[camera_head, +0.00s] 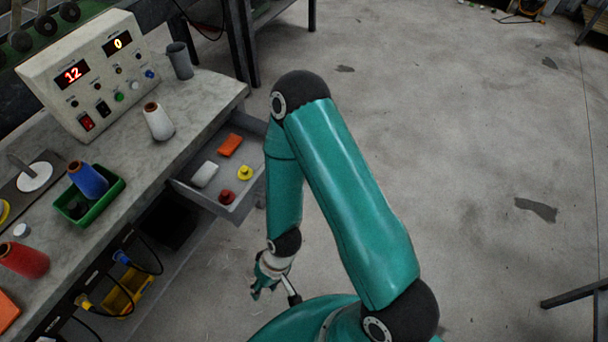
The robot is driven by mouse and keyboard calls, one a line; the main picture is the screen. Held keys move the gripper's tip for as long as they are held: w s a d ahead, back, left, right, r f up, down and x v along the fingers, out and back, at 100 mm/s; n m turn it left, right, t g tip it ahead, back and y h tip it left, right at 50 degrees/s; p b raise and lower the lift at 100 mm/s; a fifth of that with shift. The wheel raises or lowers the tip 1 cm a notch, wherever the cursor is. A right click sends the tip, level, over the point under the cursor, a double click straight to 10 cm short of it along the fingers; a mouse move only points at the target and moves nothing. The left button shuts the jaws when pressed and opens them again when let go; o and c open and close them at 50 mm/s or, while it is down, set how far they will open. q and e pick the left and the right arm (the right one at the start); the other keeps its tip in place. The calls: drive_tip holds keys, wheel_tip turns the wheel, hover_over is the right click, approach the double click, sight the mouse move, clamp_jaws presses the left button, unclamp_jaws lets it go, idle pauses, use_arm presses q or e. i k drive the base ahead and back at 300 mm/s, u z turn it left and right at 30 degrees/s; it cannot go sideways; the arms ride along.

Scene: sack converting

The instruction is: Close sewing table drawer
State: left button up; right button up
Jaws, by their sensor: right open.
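The sewing table (215,92) stands on the left. Its grey drawer (212,203) is pulled out from under the tabletop toward the right. In the drawer lie an orange block (230,145), a white block (205,174), a yellow piece (245,173) and a red round piece (227,197). My right gripper (268,290) is low, in front of and below the drawer, apart from it. It is open with nothing seen in it. My right arm passes close to the drawer's far right corner in the picture and hides part of it. My left gripper is not in view.
On the tabletop stand a control box (90,75) with lit displays, a grey cup (180,60), a white cone (158,121), a green tray (98,205) with a blue spool (88,179), and a red spool (24,260). A yellow bin (124,292) sits below. The floor at right is mostly clear.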

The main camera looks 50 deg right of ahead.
sight(250, 153)
drive_tip(key=z, duration=0.9)
drive_tip(key=k, duration=0.9)
drive_tip(key=z, duration=0.2)
drive_tip(key=i, duration=0.9)
drive_tip(key=u, duration=0.2)
